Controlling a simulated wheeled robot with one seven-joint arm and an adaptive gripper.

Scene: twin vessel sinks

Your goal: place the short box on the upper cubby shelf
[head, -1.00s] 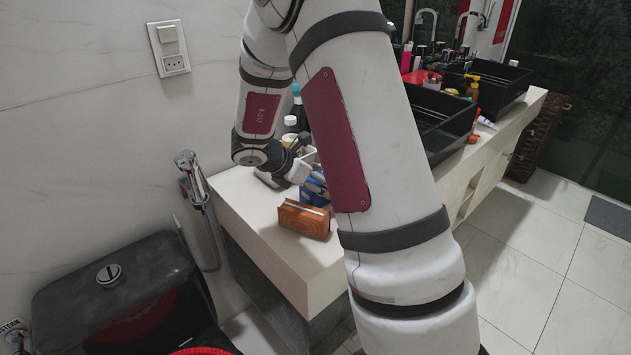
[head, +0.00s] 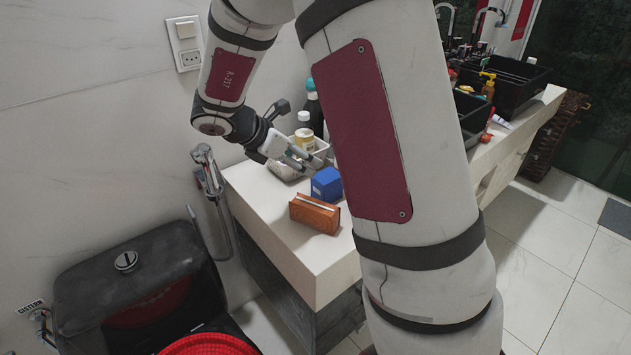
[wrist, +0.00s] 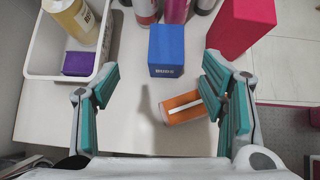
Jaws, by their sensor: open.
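A small blue box (head: 326,184) with lettering stands on the pale counter, just behind an orange-brown tissue box. It also shows in the wrist view (wrist: 167,50), ahead of my fingers and in line with the space between them. I cannot tell for certain that it is the short box; a taller pink-red box (wrist: 240,25) and a purple box (wrist: 78,63) are also in the wrist view. My gripper (wrist: 160,72) is open and empty, and in the head view (head: 300,160) it is just left of and behind the blue box. I cannot make out a cubby shelf.
The tissue box (head: 315,214) lies near the right finger in the wrist view (wrist: 183,107). A white tray (wrist: 45,62) with a bottle and the purple box is at the left. Several bottles stand behind. Black sinks (head: 515,85) line the counter (head: 300,262).

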